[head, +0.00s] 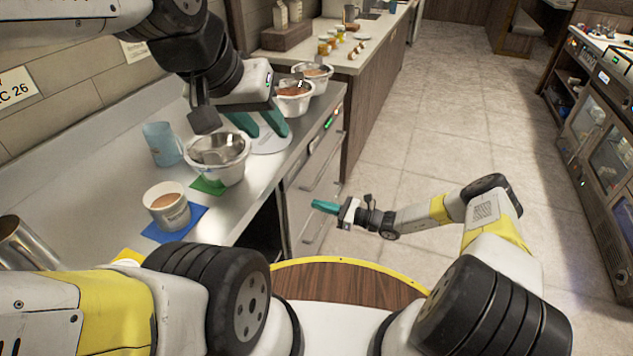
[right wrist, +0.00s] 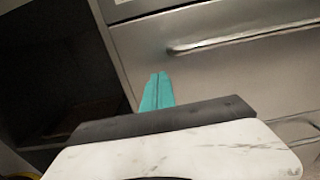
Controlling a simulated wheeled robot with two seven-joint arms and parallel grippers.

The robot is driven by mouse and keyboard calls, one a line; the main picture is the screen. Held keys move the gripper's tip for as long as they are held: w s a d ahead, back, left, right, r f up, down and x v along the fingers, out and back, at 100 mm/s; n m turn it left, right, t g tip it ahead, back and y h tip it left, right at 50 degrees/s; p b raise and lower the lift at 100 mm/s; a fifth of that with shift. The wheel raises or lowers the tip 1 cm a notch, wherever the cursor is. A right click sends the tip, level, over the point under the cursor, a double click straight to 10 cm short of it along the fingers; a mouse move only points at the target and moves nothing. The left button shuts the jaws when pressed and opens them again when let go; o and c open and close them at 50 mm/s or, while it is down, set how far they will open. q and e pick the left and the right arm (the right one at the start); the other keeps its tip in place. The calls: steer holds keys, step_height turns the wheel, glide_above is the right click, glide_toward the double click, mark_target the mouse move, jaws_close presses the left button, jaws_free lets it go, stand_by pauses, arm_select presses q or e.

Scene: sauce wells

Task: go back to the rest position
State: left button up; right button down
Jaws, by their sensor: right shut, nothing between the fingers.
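My left gripper (head: 271,134) reaches over the counter from the upper left, its two teal fingers apart. It is above a white round item (head: 272,147), and I cannot tell whether it touches it. A metal bowl (head: 219,172) stands just to its left. My right gripper (head: 324,206) is low in front of the cabinet drawers, away from the counter top. In the right wrist view its teal fingers (right wrist: 157,92) are together with nothing between them.
A blue cup (head: 162,144) and a tub of brown sauce (head: 167,207) on a blue mat (head: 180,231) stand on the counter. Bowls of brown food (head: 293,97) stand behind the left gripper. A drawer handle (right wrist: 240,38) is close to the right gripper. The floor at right is clear.

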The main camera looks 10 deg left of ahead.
steer(key=v, duration=0.9)
steer(key=s+d+r+n+g+h, duration=0.25)
steer(key=r+n, duration=0.25)
steer(key=r, duration=0.5)
steer(key=s+d+r+n+g+h, duration=0.15)
steer(key=r+n+h, duration=0.3)
steer(key=r, duration=0.55)
steer(key=s+d+r+n+g+h, duration=0.25)
steer(key=r+n, duration=0.35)
steer(key=r, duration=0.4)
steer(key=s+d+r+n+t+h, duration=0.2)
steer(key=s+d+r+n+t, duration=0.1)
steer(key=s+r, duration=0.6)
steer(key=s+d+r+n+t+h, duration=0.3)
steer(key=s+d+r+t, duration=0.1)
steer(key=s+r, duration=0.5)
steer(key=s+t, duration=0.1)
steer(key=s, duration=0.1)
steer(key=shift+s+h, duration=0.3)
steer(key=shift+h, duration=0.05)
